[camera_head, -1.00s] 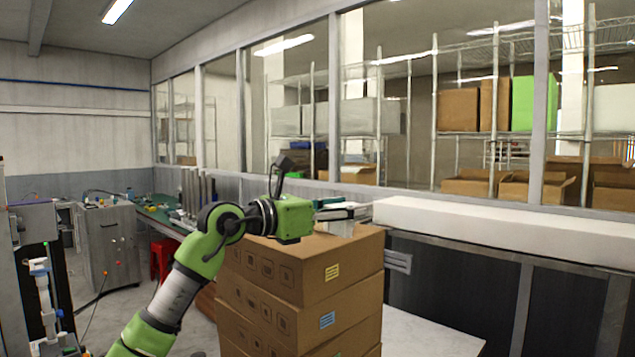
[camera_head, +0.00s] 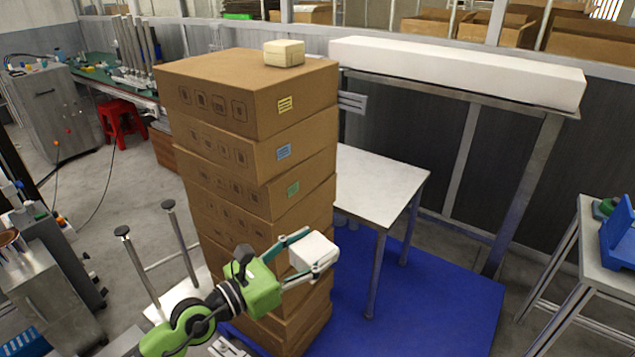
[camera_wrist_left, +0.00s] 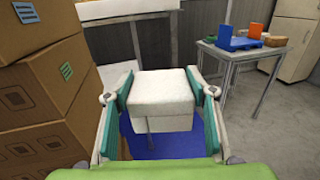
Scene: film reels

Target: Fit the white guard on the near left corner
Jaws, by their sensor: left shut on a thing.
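My left gripper (camera_head: 308,252) is shut on the white guard (camera_head: 313,250), a small pale block held between its two teal fingers. In the left wrist view, the guard (camera_wrist_left: 162,100) sits between the fingers, clear of the boxes. The tall stack of brown cartons (camera_head: 255,150) stands behind and left of the gripper in the head view. In the left wrist view, the stack (camera_wrist_left: 40,90) is at the left. A cream block (camera_head: 284,53) rests on top of the stack toward its back edge. The lower stack is partly hidden by my arm. My right gripper is not in view.
A white-topped table (camera_head: 385,178) stands right of the stack. A blue mat (camera_head: 430,300) covers the floor there. A long white block (camera_head: 455,70) lies on a ledge behind. Two grey posts (camera_head: 180,240) rise left of the stack. Another table (camera_head: 610,265) is at the right.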

